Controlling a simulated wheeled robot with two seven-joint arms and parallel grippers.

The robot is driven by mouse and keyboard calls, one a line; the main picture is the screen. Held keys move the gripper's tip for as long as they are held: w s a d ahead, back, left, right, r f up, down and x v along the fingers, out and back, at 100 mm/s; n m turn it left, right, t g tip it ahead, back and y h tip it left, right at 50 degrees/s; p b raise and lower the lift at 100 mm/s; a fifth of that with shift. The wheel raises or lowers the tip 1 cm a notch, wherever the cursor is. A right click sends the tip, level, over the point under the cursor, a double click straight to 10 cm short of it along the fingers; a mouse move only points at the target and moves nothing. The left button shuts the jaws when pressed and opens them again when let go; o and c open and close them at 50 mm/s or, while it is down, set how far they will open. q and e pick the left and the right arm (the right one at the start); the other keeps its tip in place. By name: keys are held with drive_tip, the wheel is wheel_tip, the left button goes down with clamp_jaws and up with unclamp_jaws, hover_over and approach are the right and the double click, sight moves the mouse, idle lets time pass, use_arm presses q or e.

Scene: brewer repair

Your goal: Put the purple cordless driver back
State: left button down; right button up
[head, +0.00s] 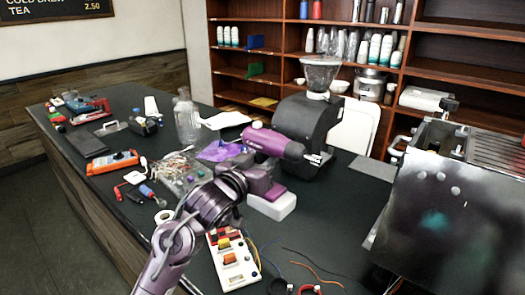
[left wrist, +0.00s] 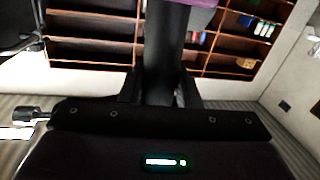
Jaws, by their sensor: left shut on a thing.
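The purple cordless driver (head: 276,144) is above the black counter in the middle of the head view, its body lying roughly level and its nose toward the black grinder. My left gripper (head: 252,176) is shut on its dark handle. In the left wrist view the handle (left wrist: 166,50) stands between the two dark fingers, with a strip of purple body (left wrist: 203,18) at the top edge. My right gripper is not in view.
The black grinder (head: 306,125) stands close behind the driver. A clear bottle (head: 187,118) and a bag of small parts (head: 178,170) are to the left. A white switch box (head: 235,262) lies in front. A steel machine (head: 430,215) fills the right.

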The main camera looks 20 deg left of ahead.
use_arm(q)
wheel_tip(320, 180, down, 10)
drive_tip(key=shift+r+p, duration=0.25)
drive_tip(key=shift+p, duration=0.1)
wheel_tip(320, 180, down, 4)
drive_tip(key=shift+f, duration=0.2)
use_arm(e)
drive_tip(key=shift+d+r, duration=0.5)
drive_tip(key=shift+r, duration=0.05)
use_arm(q)
drive_tip(key=shift+f, duration=0.15)
drive_tip(key=c, duration=1.3)
unclamp_jaws()
drive_tip(key=shift+f, duration=0.25)
drive_tip(key=shift+c, duration=0.2)
drive_tip(key=shift+o, duration=1.3)
drive_tip(key=shift+s, duration=0.15)
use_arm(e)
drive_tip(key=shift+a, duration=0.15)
use_arm(q)
drive_tip(key=shift+r, duration=0.15)
